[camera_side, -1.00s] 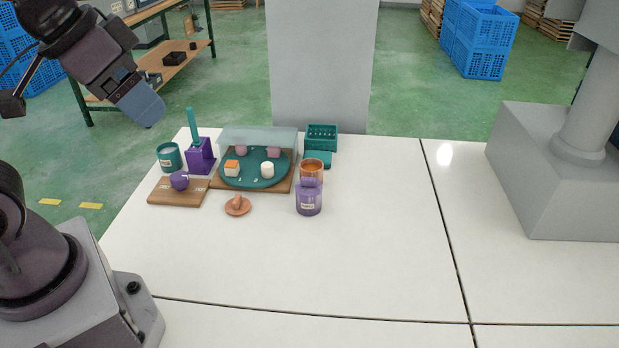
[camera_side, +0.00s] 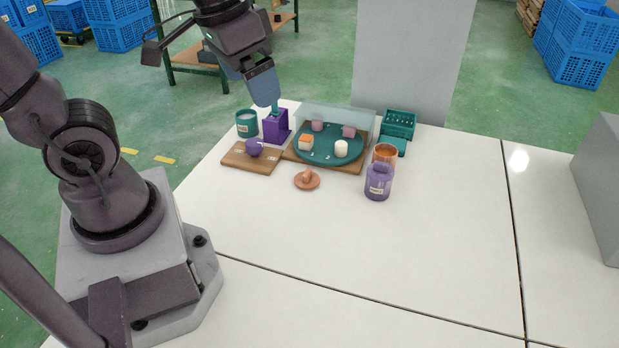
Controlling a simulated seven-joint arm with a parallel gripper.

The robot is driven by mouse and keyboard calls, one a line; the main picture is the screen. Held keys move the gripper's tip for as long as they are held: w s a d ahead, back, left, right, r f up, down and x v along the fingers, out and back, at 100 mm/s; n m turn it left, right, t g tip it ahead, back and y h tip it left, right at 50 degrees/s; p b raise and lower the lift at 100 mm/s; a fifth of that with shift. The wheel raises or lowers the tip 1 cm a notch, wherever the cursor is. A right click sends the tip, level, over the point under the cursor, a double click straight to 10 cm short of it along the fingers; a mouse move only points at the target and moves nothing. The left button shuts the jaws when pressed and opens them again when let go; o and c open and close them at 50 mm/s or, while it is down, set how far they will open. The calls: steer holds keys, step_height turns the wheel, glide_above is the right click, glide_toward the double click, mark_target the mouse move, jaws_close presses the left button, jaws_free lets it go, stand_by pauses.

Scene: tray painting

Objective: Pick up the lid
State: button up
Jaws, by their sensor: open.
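A small terracotta lid (camera_side: 307,181) with a raised knob lies on the white table, in front of the round teal tray (camera_side: 328,154). An orange translucent jar (camera_side: 385,153) stands to its right, partly behind a purple labelled jar (camera_side: 378,184). My gripper (camera_side: 265,102) is open, up and to the left of the lid and well apart from it. It overlaps the teal handle (camera_side: 275,107) standing in a purple holder (camera_side: 276,128); I cannot tell whether they touch. The gap between its fingers is not clear from this side.
A wooden board (camera_side: 240,156) with a purple round object (camera_side: 254,147) lies left of the lid. A teal cup (camera_side: 247,124), a clear panel (camera_side: 345,116) and a teal crate (camera_side: 398,124) stand farther back.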

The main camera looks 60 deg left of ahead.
steer(key=w+a+f+n+g, duration=0.3)
steer(key=w+a+f, duration=0.1)
steer(key=w+f, duration=0.2)
steer(key=n, duration=0.5)
glide_above(308, 170)
step_height(308, 170, down, 19)
steer(key=shift+s+a+r, duration=0.1)
steer(key=shift+f, duration=2.95)
steer(key=c, duration=0.9)
